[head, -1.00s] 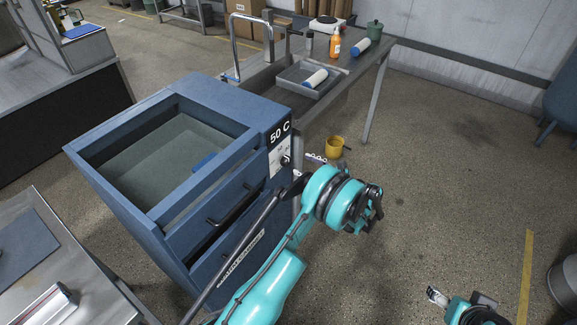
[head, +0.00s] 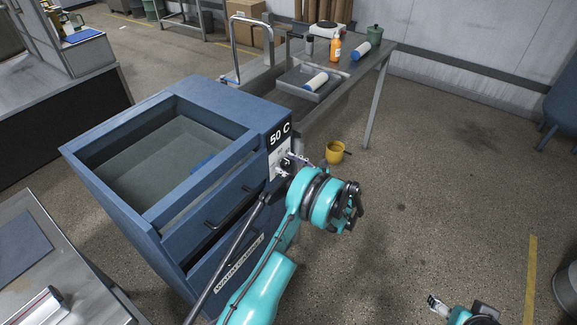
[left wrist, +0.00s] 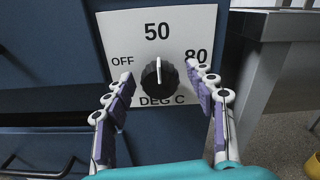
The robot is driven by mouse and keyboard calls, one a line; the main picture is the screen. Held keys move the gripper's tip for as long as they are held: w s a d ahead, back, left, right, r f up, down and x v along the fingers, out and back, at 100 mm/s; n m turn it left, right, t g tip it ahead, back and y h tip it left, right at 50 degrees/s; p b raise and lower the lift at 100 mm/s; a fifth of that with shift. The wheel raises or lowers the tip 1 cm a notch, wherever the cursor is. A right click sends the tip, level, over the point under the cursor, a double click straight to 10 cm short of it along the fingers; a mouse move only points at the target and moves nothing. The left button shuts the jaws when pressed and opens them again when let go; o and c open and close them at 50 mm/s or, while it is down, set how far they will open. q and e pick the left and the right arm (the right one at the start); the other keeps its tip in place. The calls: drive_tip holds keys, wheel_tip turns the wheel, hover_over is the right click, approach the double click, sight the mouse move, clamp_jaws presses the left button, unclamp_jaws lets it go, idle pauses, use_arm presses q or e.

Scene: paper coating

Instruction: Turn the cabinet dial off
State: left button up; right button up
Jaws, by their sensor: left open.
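The blue cabinet (head: 165,230) has a white dial plate on its right face. In the left wrist view the black dial (left wrist: 158,78) sits on the plate (left wrist: 185,30), with its pale pointer upright toward 50. OFF is printed to the left, 80 to the right. A sign above the dial reads 50 C (head: 279,134). My left gripper (head: 296,160) is at the dial plate; in its wrist view the open fingers (left wrist: 164,85) stand on either side of the dial, apart from it. My right gripper (head: 436,304) is low at the right, far from the cabinet; its finger state is unclear.
The cabinet's open top (head: 170,150) and drawer handles (head: 232,205) are left of my arm. A metal bench (head: 375,70) with a tray (head: 290,82), bottle and rollers stands behind.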

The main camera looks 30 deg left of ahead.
use_arm(q)
drive_tip(key=c, duration=1.2)
drive_tip(key=shift+o, duration=0.2)
drive_tip(key=shift+n, duration=0.3)
drive_tip(key=n, duration=1.3)
drive_tip(key=shift+n, duration=0.3)
drive_tip(key=o, duration=1.2)
drive_tip(key=shift+c, duration=0.2)
